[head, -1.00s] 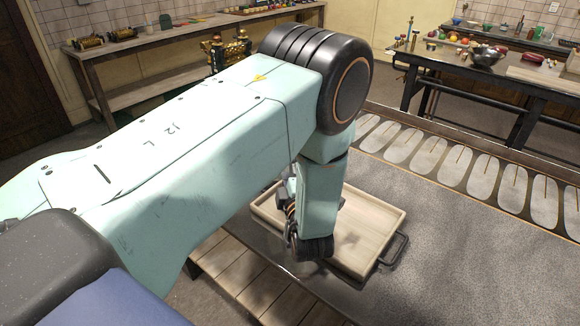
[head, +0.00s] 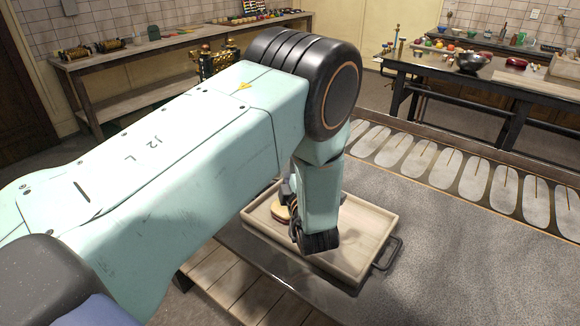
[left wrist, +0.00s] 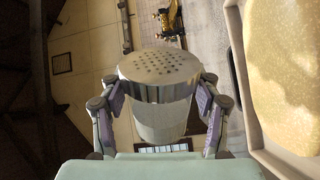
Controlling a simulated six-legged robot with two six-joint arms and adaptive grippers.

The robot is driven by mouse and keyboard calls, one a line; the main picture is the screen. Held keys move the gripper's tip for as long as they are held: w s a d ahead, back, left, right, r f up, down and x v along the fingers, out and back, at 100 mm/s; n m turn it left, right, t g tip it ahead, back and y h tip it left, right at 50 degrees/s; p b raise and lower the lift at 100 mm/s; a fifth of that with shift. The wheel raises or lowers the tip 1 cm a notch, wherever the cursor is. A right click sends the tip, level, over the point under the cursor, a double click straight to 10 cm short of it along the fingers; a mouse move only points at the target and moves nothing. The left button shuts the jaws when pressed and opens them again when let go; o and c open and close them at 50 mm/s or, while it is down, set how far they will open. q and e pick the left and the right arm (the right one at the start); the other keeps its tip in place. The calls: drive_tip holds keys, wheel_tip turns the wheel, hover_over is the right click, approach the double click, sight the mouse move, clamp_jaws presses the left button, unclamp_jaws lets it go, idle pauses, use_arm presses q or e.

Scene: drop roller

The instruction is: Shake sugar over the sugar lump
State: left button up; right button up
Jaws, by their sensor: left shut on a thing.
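My left gripper (left wrist: 157,108) is shut on a metal sugar shaker (left wrist: 160,122). The shaker's round perforated lid (left wrist: 160,68) faces the wrist camera. A pale golden, grainy lump (left wrist: 283,70), which looks like the sugar lump, fills the upper right of the left wrist view, apart from the shaker. In the head view a brown and tan edge of something (head: 281,213) shows in the tray beside my left wrist; most of it is hidden. My right gripper is in neither view.
A light wooden tray (head: 365,232) with a dark handle (head: 388,253) sits at the edge of a grey worktop (head: 450,235). A row of pale oval inlays (head: 447,167) runs along the worktop's far side. Worktop right of the tray is clear.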

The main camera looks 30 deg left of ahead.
sight(280, 175)
use_arm(q)
drive_tip(key=shift+s+a+p, duration=0.2)
drive_tip(key=shift+s+p, duration=0.15)
drive_tip(key=shift+s, duration=0.65)
drive_tip(key=shift+s+a+p, duration=0.2)
drive_tip(key=shift+s+p, duration=0.1)
drive_tip(key=shift+s, duration=0.7)
drive_tip(key=shift+r, duration=0.1)
